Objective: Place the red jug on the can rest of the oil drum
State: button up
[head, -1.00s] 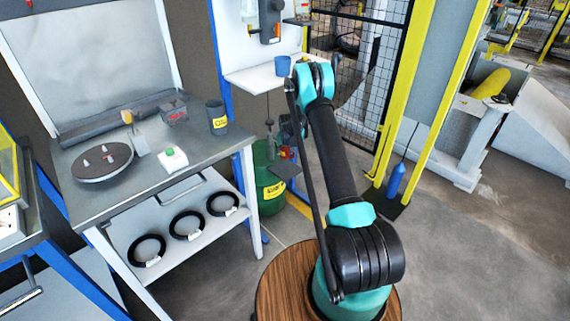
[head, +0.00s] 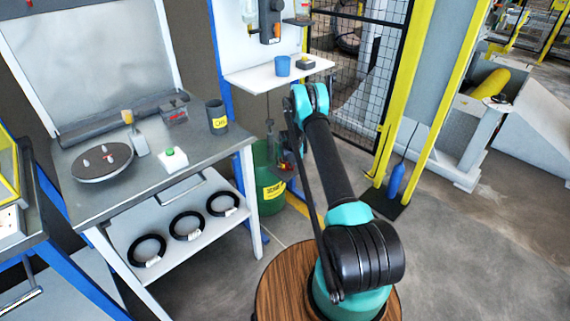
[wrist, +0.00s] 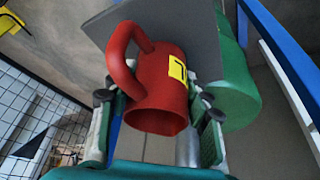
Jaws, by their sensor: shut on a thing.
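My gripper (wrist: 160,108) has a finger on each side of the red jug (wrist: 158,75) and is shut on it. The jug has a loop handle at its upper left and a yellow label; its open end faces the wrist camera. The grey can rest (wrist: 203,38) is a flat plate directly behind the jug in the wrist view; I cannot tell whether they touch. The green oil drum (wrist: 238,100) is to the right, beyond the plate. In the head view the drum (head: 268,178) stands right of the bench, and my arm partly covers the jug (head: 285,165).
The steel bench (head: 205,150) at left holds a turntable, a dark mug and a green-button box. A white wall shelf (head: 262,80) with a blue cup (head: 282,66) is above the drum. A mesh fence (head: 350,85) and yellow posts stand right. Open floor lies at front right.

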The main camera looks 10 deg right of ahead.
jog(key=o, duration=1.2)
jog(key=shift+c, duration=0.2)
jog(key=s+d+f+v, duration=0.1)
jog(key=s+v, duration=0.1)
jog(key=v, duration=1.3)
jog(key=s+d+v, duration=0.1)
jog(key=s+v, duration=0.1)
jog(key=v, duration=1.2)
jog(key=s+r, duration=0.8)
jog(key=s, duration=0.3)
jog(key=s+d, duration=0.2)
jog(key=s, duration=2.7)
jog(key=shift+s+r, duration=0.25)
jog(key=shift+s, duration=0.05)
jog(key=shift+d, duration=0.1)
